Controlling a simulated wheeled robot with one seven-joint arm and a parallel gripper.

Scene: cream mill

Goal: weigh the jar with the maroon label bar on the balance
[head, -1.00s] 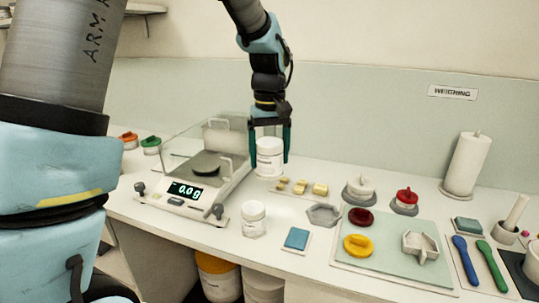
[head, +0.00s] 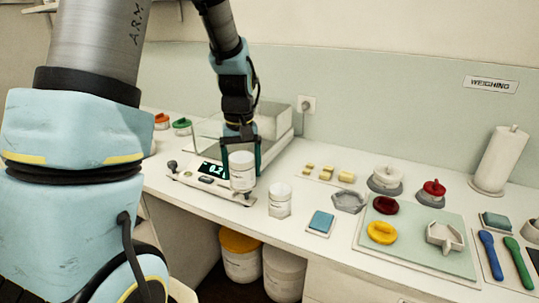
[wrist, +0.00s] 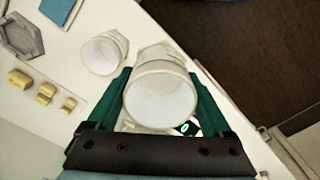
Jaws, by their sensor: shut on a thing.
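My gripper (head: 241,160) is shut on a white jar (head: 243,172), upright between the green fingers. The held jar also shows in the wrist view (wrist: 160,95). In the head view it overlaps the front of the balance (head: 188,178); I cannot tell whether it touches anything below. The balance's lit display (head: 212,169) is partly covered and seems to read about 0.2. The pan is hidden behind my arm and gripper. A second white jar (head: 280,201) stands on the counter to the right. I cannot make out a maroon bar on either jar.
A blue pad (head: 321,221), a grey hexagonal dish (head: 348,201) and several yellow blocks (head: 328,173) lie right of the second jar. A pale mat (head: 375,245) holds lids and a white holder. The counter's front edge is close to the balance.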

